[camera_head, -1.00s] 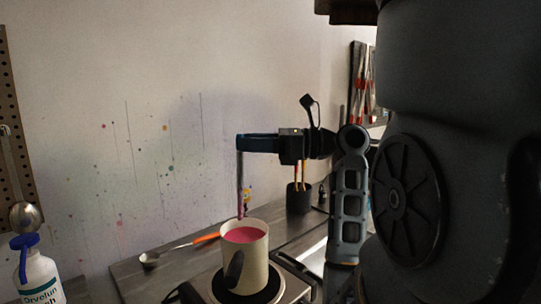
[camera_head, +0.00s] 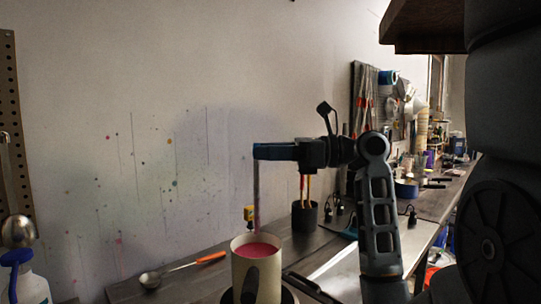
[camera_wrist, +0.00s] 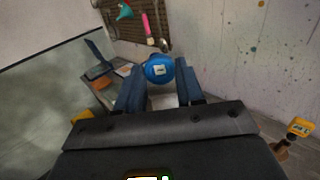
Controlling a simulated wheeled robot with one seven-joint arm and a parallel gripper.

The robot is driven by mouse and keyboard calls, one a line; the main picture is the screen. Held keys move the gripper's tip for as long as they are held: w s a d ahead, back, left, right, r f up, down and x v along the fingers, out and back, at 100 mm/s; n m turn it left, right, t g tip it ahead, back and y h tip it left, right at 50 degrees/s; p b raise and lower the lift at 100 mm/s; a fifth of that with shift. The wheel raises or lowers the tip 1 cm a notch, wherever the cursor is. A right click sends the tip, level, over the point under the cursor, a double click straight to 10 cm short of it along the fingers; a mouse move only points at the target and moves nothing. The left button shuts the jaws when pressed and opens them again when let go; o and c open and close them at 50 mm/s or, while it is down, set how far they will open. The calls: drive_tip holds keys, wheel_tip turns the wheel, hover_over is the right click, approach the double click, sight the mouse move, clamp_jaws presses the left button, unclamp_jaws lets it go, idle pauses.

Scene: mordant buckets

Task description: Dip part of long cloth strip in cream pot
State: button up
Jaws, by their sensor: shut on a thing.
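The cream pot (camera_head: 271,274) stands at the bottom middle of the head view, holding pink liquid (camera_head: 256,251). Its lower part is cut off by the frame. My gripper (camera_head: 258,152) is above the pot, shut on the top of the long cloth strip (camera_head: 256,190). The strip is dark, narrow and hangs straight down. Its lower end is at the pot's far rim; I cannot tell whether it touches the liquid. In the wrist view my gripper's blue fingers (camera_wrist: 160,90) show, but I cannot make out the strip.
A bottle (camera_head: 28,286) with a blue top is at far left. A dark cup (camera_head: 305,217) holding tools stands behind. A yellow object (camera_head: 249,213) is behind the strip.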

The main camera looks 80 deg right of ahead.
wheel_tip(320, 180, down, 9)
drive_tip(key=b, duration=0.2)
idle(0.7)
drive_tip(key=shift+w+d+r+p, duration=0.1)
drive_tip(key=shift+d+r+p, duration=0.1)
drive_tip(key=shift+p, duration=0.1)
idle(0.3)
drive_tip(key=shift+d+f+p, duration=0.15)
drive_tip(key=shift+p, duration=0.15)
drive_tip(key=shift+a+p, duration=0.75)
drive_tip(key=shift+p, duration=0.2)
drive_tip(key=shift+d, duration=0.1)
